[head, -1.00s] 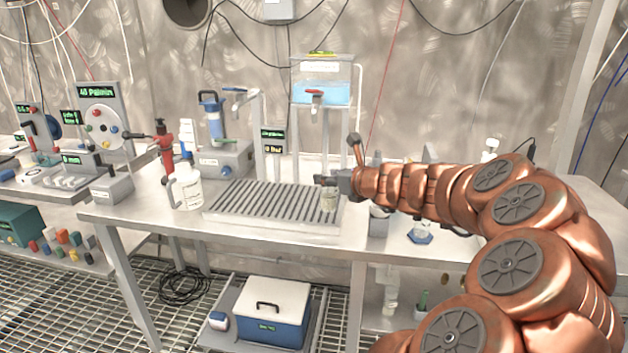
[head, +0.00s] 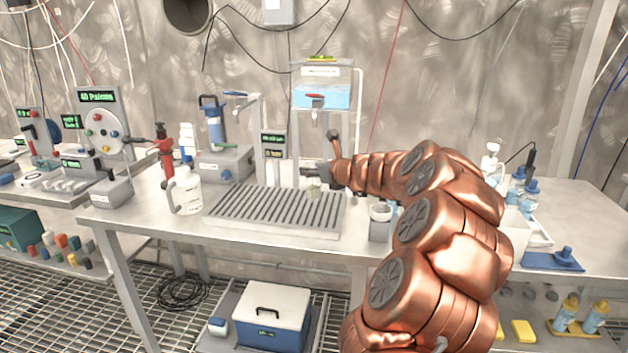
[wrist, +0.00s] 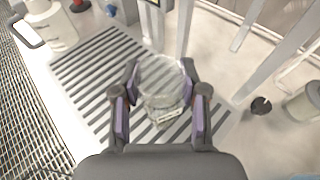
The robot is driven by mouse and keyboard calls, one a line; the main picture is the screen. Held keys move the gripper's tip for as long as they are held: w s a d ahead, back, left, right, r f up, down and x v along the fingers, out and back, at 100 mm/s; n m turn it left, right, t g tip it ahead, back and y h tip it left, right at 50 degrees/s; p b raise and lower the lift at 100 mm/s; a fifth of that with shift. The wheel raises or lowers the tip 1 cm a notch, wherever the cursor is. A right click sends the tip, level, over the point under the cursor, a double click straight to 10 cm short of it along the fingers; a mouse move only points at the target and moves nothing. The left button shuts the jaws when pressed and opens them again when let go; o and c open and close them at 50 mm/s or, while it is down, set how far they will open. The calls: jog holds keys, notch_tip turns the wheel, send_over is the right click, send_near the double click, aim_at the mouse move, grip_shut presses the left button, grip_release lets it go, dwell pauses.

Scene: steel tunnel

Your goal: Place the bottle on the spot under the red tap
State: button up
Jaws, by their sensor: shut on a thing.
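My gripper (head: 312,176) is shut on a clear glass bottle (wrist: 163,92), with one finger on each side of it in the wrist view. In the head view the bottle (head: 314,189) is small and upright over the right part of the slotted drain tray (head: 238,210). I cannot tell whether its base touches the slats. The red tap (head: 315,98) is a red lever on the front of a clear tank of blue water (head: 322,75), above and behind the bottle. The marked spot under the tap cannot be made out.
A white jug (head: 186,191) stands left of the tray. A blue-handled tap (head: 236,94) and a small display (head: 273,144) stand behind it. A grey cup (head: 380,221) stands right of the tray near my arm. The left and middle slats are clear.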

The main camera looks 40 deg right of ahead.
aim_at(318, 180)
jog(key=shift+f+b, duration=0.35)
jog(key=shift+f, duration=1.05)
jog(key=shift+f, duration=0.15)
jog(key=o, duration=1.2)
jog(key=shift+s+r, duration=0.25)
jog(key=shift+s, duration=0.05)
jog(key=p+v, duration=0.1)
jog(key=v, duration=1)
jog(key=shift+s+a, duration=0.1)
jog(key=shift+s, duration=0.1)
